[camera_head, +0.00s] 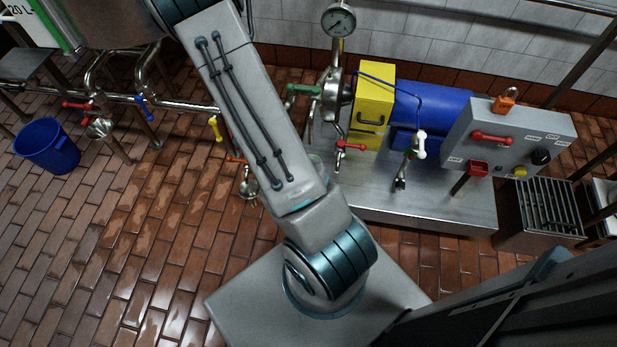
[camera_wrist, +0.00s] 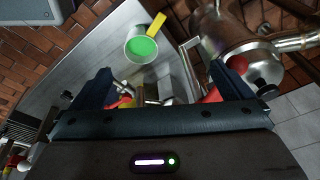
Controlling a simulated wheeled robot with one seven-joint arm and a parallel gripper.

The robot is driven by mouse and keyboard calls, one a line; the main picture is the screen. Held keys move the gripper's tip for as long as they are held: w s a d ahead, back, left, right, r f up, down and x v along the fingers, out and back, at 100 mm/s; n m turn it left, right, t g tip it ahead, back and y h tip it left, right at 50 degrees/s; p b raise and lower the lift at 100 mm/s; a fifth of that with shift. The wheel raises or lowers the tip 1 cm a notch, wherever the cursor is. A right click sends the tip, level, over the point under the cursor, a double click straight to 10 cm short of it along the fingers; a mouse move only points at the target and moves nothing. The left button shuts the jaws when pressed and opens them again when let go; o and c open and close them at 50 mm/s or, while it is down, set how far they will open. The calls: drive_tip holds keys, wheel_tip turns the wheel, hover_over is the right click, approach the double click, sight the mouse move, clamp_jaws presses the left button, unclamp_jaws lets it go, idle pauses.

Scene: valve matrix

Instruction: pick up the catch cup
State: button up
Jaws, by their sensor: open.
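A small pale cup with a bright green inside (camera_wrist: 141,50), which looks like the catch cup, stands on the steel plate in the wrist view. A yellow strip (camera_wrist: 156,28) shows at its upper right side. My gripper is hidden behind my arm in the head view.
The steel skid plate (camera_head: 430,205) carries a blue motor (camera_head: 430,108), a yellow box (camera_head: 375,85) and a grey control box (camera_head: 510,138). A red-handled valve (camera_head: 350,146) and a steel pump body (camera_wrist: 240,50) are close to the cup. A blue bucket (camera_head: 47,147) stands far left.

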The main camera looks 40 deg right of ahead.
drive_tip(key=d+f+m+b, duration=0.1)
drive_tip(key=d+f+b, duration=0.1)
drive_tip(key=f, duration=0.4)
drive_tip(key=s+d+f+h+b, duration=0.1)
drive_tip(key=d+f+b, duration=0.1)
drive_tip(key=d+f, duration=0.2)
drive_tip(key=s+d+f+m+g+h+b, duration=0.1)
drive_tip(key=d+f+b, duration=0.1)
drive_tip(key=f, duration=0.6)
drive_tip(key=shift+d+m+b, duration=0.3)
drive_tip(key=shift+d+b, duration=0.05)
drive_tip(key=shift+d, duration=0.1)
drive_tip(key=shift+b+x, duration=1.2)
drive_tip(key=shift+x, duration=2)
drive_tip(key=shift+w+r, duration=0.1)
drive_tip(key=shift+w, duration=0.05)
drive_tip(key=c, duration=1.2)
drive_tip(key=shift+r, duration=0.1)
